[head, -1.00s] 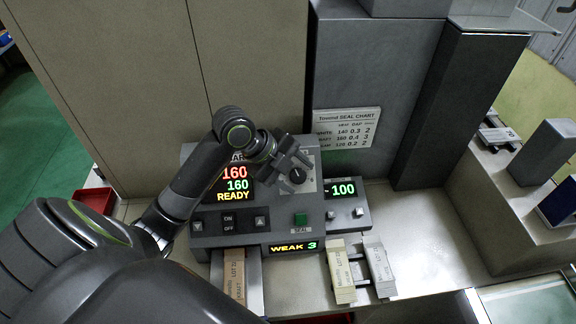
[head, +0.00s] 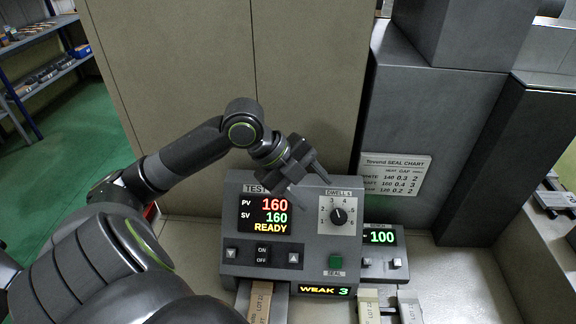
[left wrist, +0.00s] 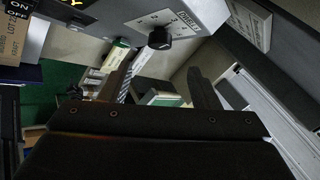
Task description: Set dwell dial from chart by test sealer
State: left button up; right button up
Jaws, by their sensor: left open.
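The test sealer (head: 290,235) is a grey box whose display reads PV 160, SV 160 and READY, with WEAK 3 on a lower strip. Its black dwell dial (head: 338,217) sits on a light numbered plate at the upper right of the panel. The dial also shows at the top of the left wrist view (left wrist: 159,38). The seal chart (head: 396,174) is a white card on the grey cabinet behind. My left gripper (head: 313,188) is open and empty, up and left of the dial and apart from it. My right gripper is not in view.
A small unit reading 100 (head: 381,238) stands right of the sealer. A brown kraft strip (head: 262,303) lies at the sealer's front, and pale lot strips (head: 369,305) lie to its right. A dark column (head: 495,160) stands at the right. The green SEAL button (head: 336,262) is below the dial.

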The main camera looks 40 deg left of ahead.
pick_arm(q)
jog(key=p+v, duration=0.1)
jog(key=v, duration=0.6)
dwell(0.4)
dwell(0.6)
